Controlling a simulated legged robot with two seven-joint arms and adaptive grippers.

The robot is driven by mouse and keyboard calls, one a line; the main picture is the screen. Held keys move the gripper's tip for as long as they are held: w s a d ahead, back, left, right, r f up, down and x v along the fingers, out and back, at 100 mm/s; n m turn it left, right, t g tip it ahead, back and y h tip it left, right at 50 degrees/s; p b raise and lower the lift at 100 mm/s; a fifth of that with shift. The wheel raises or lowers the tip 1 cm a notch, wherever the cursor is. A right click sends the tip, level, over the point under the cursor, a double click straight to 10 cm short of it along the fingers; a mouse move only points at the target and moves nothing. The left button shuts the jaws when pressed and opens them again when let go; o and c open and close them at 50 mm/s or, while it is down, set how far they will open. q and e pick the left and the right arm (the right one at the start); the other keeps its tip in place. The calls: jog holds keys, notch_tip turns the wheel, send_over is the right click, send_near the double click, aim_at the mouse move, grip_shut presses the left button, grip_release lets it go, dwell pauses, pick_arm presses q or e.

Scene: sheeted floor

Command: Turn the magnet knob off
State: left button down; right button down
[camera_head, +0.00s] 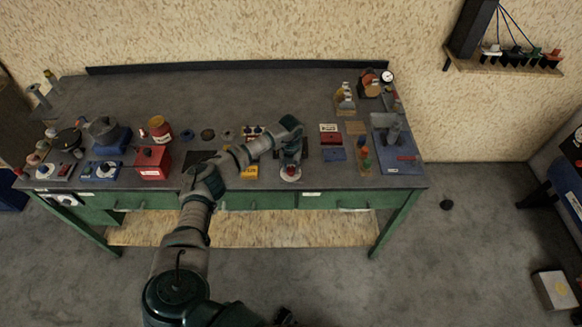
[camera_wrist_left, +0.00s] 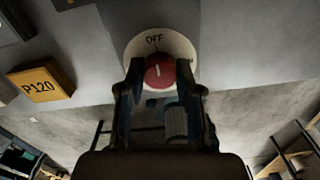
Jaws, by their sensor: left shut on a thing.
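The magnet knob is a red round knob (camera_wrist_left: 160,70) with a white line on it, set on a white round dial (camera_wrist_left: 182,45) marked OFF. In the left wrist view its white line points roughly up towards the OFF label. My left gripper (camera_wrist_left: 160,80) is shut on the red knob, one finger at each side. In the head view the dial (camera_head: 290,177) lies near the table's front edge, right of centre, with my left gripper (camera_head: 291,164) over it and hiding part of the knob.
A yellow block marked P120 (camera_wrist_left: 42,85) lies left of the dial. The bench's middle back is bare.

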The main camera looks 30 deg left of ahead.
aim_at(290, 168)
pick_arm(q)
jog(key=shift+s+f, duration=0.1)
jog(key=shift+f, duration=0.05)
jog(key=c, duration=0.8)
grip_release()
jog(key=shift+o, duration=0.2)
notch_tip(290, 168, up, 12)
jog(key=shift+a, duration=0.15)
jog(key=shift+f, duration=0.1)
